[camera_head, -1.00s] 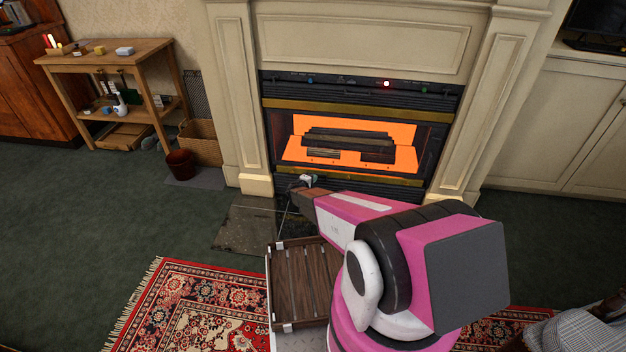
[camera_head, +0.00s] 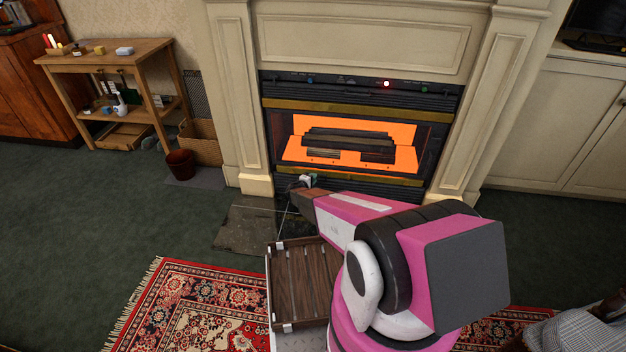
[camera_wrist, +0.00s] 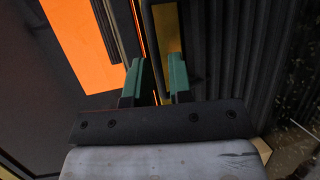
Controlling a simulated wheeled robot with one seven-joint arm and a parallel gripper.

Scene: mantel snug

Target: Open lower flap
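The fireplace insert shows a glowing orange firebox (camera_head: 350,142) with a brass strip (camera_head: 378,180) along its bottom. The lower flap (camera_head: 385,190) is a dark louvred panel below that strip, partly hidden by my arm. My gripper (camera_head: 307,180) is low at the left part of the insert, close to the strip and flap. In the wrist view the green fingertips (camera_wrist: 157,75) stand apart with a gap between them. The brass strip (camera_wrist: 168,30) lies just beyond them, and the dark louvres (camera_wrist: 230,55) run to their right. Contact cannot be told. The flap looks closed.
A slatted wooden tray (camera_head: 300,285) is below my gripper, in front of the dark hearth slab (camera_head: 245,224). A patterned rug (camera_head: 190,310) lies at the front left. A basket (camera_head: 200,143) and a red-brown pot (camera_head: 181,163) stand left of the fireplace. Green carpet is clear at left.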

